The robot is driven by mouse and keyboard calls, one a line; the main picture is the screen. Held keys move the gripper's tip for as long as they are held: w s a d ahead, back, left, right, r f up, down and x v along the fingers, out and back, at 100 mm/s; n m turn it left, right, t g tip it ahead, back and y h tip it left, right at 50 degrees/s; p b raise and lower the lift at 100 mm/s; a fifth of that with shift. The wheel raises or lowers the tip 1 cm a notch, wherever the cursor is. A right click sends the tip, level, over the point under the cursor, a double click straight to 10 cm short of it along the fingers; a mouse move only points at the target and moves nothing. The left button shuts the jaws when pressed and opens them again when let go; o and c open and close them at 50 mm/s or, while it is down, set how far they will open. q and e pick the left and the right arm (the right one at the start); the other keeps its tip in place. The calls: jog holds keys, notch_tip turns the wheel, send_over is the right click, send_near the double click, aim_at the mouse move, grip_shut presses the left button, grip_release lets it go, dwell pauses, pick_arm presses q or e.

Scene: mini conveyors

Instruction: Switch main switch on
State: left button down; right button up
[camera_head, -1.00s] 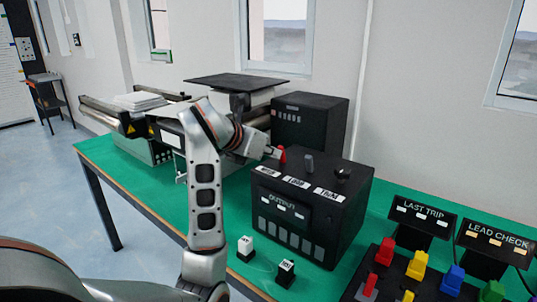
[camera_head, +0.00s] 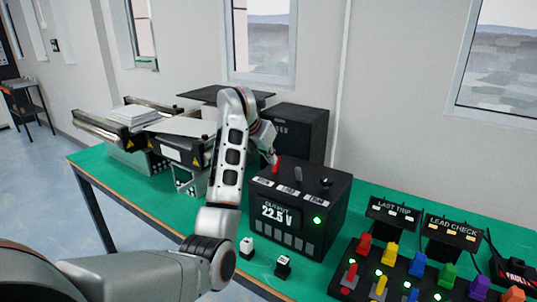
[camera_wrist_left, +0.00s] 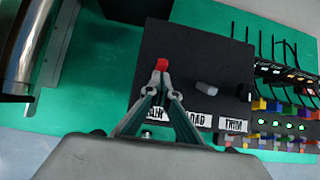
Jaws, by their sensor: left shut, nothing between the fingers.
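The black supply box (camera_head: 335,238) stands on the green bench. The red main switch (camera_head: 276,165) is a small lever on its top, at the left of a row with a grey lever (camera_head: 298,173) and a dark knob (camera_head: 326,182). The box display (camera_head: 277,214) reads about 22.5 V and a green lamp (camera_head: 317,220) glows. My left gripper (camera_head: 271,157) is shut and empty, its tips close to the red switch. In the left wrist view the red switch (camera_wrist_left: 162,64) shows just beyond the tips (camera_wrist_left: 160,78); I cannot tell whether they touch.
Two small posts, one white-topped (camera_head: 246,247) and one black (camera_head: 283,265), stand in front of the box. To the right is a lead panel (camera_head: 388,289) with coloured plugs and lit lamps, behind it a LAST TRIP sign (camera_head: 391,212). Conveyors (camera_head: 166,143) stand at left.

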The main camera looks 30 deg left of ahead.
pick_arm(q)
jog(key=shift+f, duration=0.1)
pick_arm(e)
jog(key=shift+f, duration=0.25)
pick_arm(q)
jog(key=shift+r+p, duration=0.3)
jog(key=shift+r, duration=0.05)
jog(key=shift+r+p, duration=0.5)
pick_arm(e)
jog(key=shift+s+r, duration=0.3)
jog(key=shift+r, duration=0.25)
jog(key=shift+r, duration=0.15)
pick_arm(q)
jog(key=shift+s, duration=0.1)
